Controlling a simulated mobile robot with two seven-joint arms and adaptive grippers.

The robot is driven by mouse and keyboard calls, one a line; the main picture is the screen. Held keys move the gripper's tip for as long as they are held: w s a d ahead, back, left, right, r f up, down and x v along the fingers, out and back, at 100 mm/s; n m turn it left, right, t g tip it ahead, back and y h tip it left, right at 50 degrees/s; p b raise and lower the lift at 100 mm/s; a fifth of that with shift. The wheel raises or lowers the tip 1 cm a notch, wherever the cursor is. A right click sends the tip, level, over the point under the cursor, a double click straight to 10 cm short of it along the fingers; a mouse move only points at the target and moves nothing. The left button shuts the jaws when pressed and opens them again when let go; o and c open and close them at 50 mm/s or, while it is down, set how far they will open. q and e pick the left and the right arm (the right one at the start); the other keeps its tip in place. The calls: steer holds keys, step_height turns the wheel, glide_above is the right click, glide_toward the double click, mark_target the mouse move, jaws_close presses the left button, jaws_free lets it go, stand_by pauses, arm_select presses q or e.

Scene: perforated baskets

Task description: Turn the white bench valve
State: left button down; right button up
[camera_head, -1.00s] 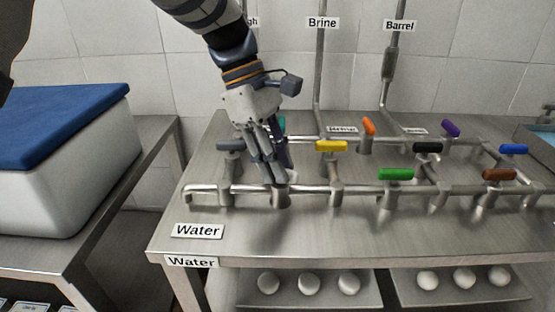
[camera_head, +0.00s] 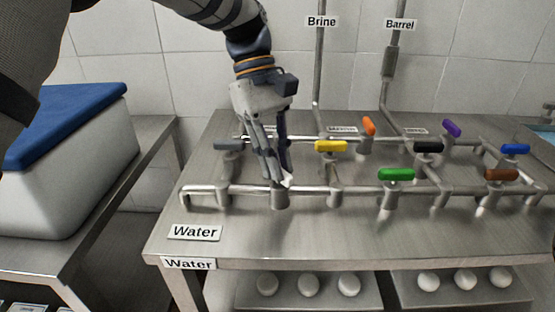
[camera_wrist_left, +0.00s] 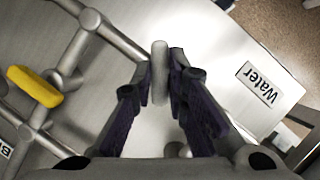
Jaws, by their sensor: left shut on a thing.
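The white bench valve handle (camera_head: 287,182) sits on the front pipe, mostly hidden by my left gripper (camera_head: 277,177) in the head view. The left wrist view shows the pale handle (camera_wrist_left: 160,75) between the two fingertips, with the fingers shut on it. The handle lies roughly in line with the gap between the fingers. My left arm reaches down from the top left. My right gripper is not in view.
Close by are a grey handle (camera_head: 229,145), a yellow handle (camera_head: 331,146) and a green handle (camera_head: 396,174) on the pipes. A Water label (camera_head: 194,232) lies on the bench front. A blue-lidded box (camera_head: 70,190) stands at left.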

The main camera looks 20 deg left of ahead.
arm_select(q)
steer(key=m+g+y, duration=0.1)
steer(key=m, duration=0.2)
steer(key=shift+w+f+m+b, duration=0.1)
steer(key=shift+m+b, duration=0.2)
steer(key=shift+d+m+g+y, duration=0.1)
steer(key=shift+m+g+y, duration=0.35)
steer(key=shift+m, duration=1.35)
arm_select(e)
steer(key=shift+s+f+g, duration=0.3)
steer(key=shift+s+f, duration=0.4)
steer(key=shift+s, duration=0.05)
arm_select(q)
steer(key=shift+t+y, duration=0.25)
steer(key=c, duration=1.6)
jaws_free()
